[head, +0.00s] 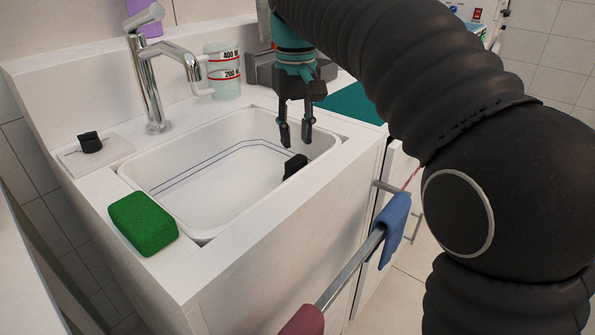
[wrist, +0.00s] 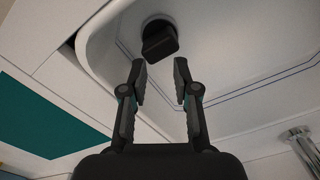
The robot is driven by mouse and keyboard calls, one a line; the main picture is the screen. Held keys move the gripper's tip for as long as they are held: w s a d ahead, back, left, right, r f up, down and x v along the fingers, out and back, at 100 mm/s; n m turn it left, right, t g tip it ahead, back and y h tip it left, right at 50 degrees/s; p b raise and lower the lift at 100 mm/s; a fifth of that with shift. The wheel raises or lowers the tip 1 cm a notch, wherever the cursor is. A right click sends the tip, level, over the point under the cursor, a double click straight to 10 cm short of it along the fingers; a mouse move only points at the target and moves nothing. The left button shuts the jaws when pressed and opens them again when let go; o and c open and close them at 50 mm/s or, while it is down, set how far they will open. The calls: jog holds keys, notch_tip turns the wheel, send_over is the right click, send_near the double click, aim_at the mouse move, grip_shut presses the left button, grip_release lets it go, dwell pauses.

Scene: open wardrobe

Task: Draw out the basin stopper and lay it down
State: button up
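The black stopper (head: 294,166) sits in the white basin (head: 160,172) near its right end, with its block-shaped grip upright. In the wrist view the stopper (wrist: 160,40) shows just beyond my fingertips, roughly centred between them. My gripper (head: 295,140) points down over the right part of the basin, above the stopper. Its two fingers are apart with nothing between them, as the wrist view of the gripper (wrist: 159,72) also shows. The stopper's lower part is hard to make out.
A second black block (head: 90,143) sits on a pale plate left of the tap (head: 150,75). A green sponge (head: 143,222) lies on the front left rim. A measuring jug (head: 222,72) stands behind the basin. A teal mat (head: 353,104) lies to the right. A blue cloth (head: 395,225) hangs on the front rail.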

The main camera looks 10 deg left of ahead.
dwell(0.3)
notch_tip(320, 180, up, 8)
dwell(1.0)
jog(key=shift+m+t+y, duration=0.3)
jog(key=shift+m+t, duration=0.5)
jog(key=s+d, duration=0.1)
jog(key=d, duration=0.2)
jog(key=s+d+f, duration=0.1)
jog(key=d, duration=0.2)
jog(key=s+d+f, duration=0.1)
jog(key=d, duration=0.2)
jog(key=shift+s+d, duration=0.2)
jog(key=shift+s, duration=0.15)
jog(key=s+d+f+m+t, duration=0.2)
jog(key=s+d+f, duration=0.5)
jog(key=f, duration=0.3)
jog(key=s+d+f+m+t, duration=0.2)
jog(key=s+d+f, duration=0.6)
jog(key=s+f, duration=0.2)
jog(key=shift+f, duration=0.3)
